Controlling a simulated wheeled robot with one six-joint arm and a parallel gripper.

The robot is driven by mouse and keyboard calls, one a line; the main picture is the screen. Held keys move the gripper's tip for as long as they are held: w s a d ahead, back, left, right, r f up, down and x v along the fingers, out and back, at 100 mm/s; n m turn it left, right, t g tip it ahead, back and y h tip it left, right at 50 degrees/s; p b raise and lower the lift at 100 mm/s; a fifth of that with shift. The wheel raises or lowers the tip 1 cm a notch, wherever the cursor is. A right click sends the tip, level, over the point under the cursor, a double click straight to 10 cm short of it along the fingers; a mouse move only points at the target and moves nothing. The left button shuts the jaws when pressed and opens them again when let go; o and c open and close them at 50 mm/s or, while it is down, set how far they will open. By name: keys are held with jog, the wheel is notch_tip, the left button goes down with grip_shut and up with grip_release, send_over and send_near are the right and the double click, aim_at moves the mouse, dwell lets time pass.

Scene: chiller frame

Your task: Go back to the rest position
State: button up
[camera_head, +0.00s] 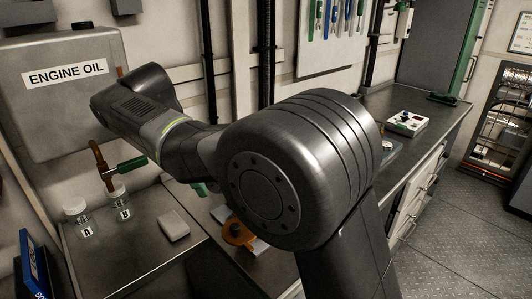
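My arm fills the middle of the head view, rising from the lower right and bending left across the bench toward the oil tank. Its far end is by the right side of the engine oil tank (70,95). My gripper cannot be made out; the arm's own links may hide it. Below the tank, a copper pipe (103,165) with a green-handled tap (132,165) hangs over the jars. Jar B (122,205) stands below the pipe's end, and jar A (78,215) stands to its left.
A small grey block (173,226) lies right of the jars. An orange part (238,233) sits partly behind my arm. A white box with knobs (406,124) is on the right-hand bench (440,110). A blue box (33,265) is at lower left. The floor (460,230) at right is clear.

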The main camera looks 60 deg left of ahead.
aim_at(234, 226)
jog(key=x, duration=1.4)
jog(key=shift+r+b, duration=0.1)
jog(key=shift+b, duration=0.2)
jog(key=shift+r, duration=0.1)
